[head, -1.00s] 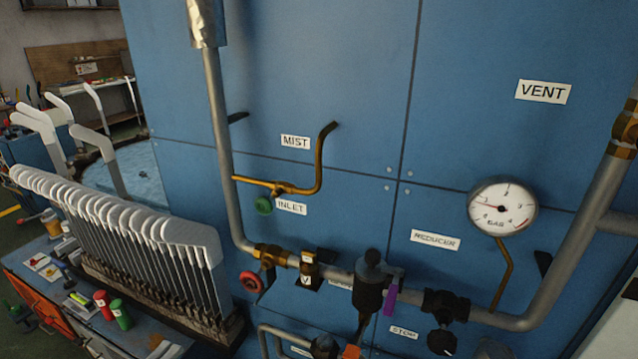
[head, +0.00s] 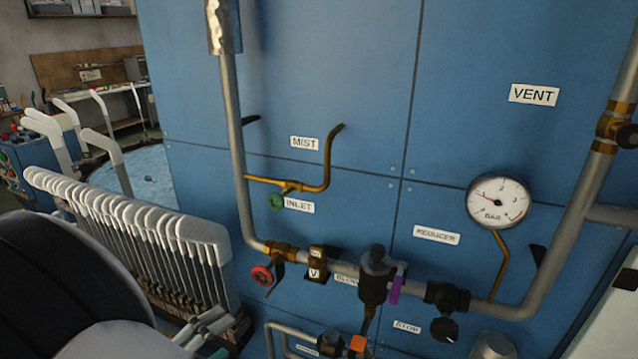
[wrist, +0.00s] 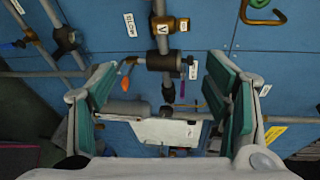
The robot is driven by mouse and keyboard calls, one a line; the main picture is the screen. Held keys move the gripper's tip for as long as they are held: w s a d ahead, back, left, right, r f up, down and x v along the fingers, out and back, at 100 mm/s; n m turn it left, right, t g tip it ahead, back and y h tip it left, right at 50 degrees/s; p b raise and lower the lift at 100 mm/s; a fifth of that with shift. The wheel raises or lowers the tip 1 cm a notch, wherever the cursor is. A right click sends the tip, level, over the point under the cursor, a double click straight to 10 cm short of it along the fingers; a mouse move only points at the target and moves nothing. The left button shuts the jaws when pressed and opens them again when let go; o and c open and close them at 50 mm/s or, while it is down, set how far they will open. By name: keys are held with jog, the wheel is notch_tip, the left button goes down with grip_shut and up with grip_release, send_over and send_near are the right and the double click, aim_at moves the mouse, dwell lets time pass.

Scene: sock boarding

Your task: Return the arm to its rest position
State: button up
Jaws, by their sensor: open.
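My gripper (wrist: 165,95) is open and empty in the wrist view, its two teal-padded fingers spread apart. Behind the gap are the pipework, a dark valve body (wrist: 160,62) and a white plate (wrist: 165,130); the gripper appears apart from them. In the head view my arm (head: 80,290), a large black joint with pale links, fills the lower left corner. The gripper cannot be made out clearly there.
A blue panel (head: 330,60) carries a grey pipe (head: 237,150), a dark regulator (head: 375,280), a red handwheel (head: 262,276), a green knob (head: 276,202) and a gauge (head: 498,203). A rack of white sock boards (head: 140,215) stands left, close behind my arm.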

jog(key=w+d+r+m+g, duration=0.1)
jog(key=d+r+m+g, duration=0.25)
jog(key=d+m, duration=0.4)
jog(key=w+d+r+m+g+y, duration=0.1)
jog(key=d+r+m+g, duration=0.2)
jog(key=d+r+m, duration=0.4)
jog(key=d+r+m+g, duration=0.2)
jog(key=d+m+g, duration=0.3)
jog(key=d, duration=0.4)
jog(key=s+d+r+m+t+y, duration=0.2)
jog(key=s+d+r+m+y, duration=0.2)
jog(key=m, duration=0.9)
jog(key=s+d+r+m+t+y, duration=0.2)
jog(key=s+d+m, duration=0.6)
jog(key=m, duration=0.5)
jog(key=d+r+y, duration=0.1)
jog(key=y, duration=0.1)
jog(key=shift+s+r+y, duration=0.15)
jog(key=shift+r+y, duration=0.15)
jog(key=shift+r, duration=0.05)
